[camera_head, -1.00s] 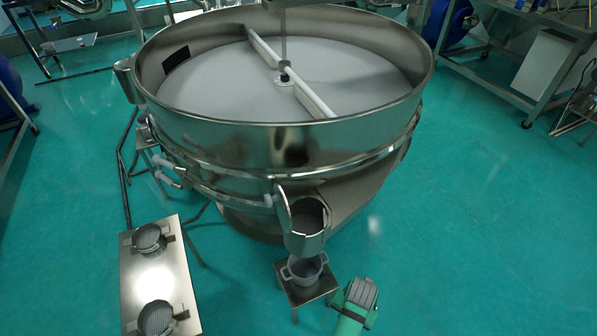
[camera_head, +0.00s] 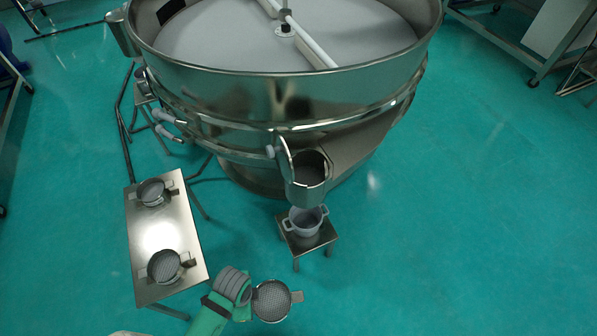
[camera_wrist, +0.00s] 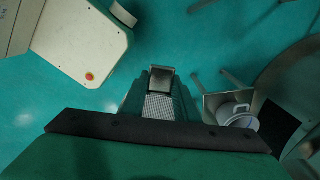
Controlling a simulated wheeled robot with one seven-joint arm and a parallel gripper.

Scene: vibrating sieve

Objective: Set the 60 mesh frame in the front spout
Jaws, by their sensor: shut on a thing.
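My gripper (camera_head: 252,293) is shut on a round mesh frame (camera_head: 275,303) with a metal tab, held out to the right near the bottom of the head view. Part of its mesh (camera_wrist: 160,107) shows in the wrist view. I cannot read a mesh number on it. The front spout (camera_head: 306,192) projects from the front of the big round sieve (camera_head: 270,95), its open top facing up. It is above and right of the held frame in the head view, clearly apart from it. My fingertips are hard to make out.
Two more mesh frames, one far (camera_head: 152,192) and one near (camera_head: 164,267), rest on a steel table (camera_head: 190,225) at left. A two-handled pot (camera_head: 305,222) stands on a small stand (camera_head: 327,236) below the spout. The floor at right is clear.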

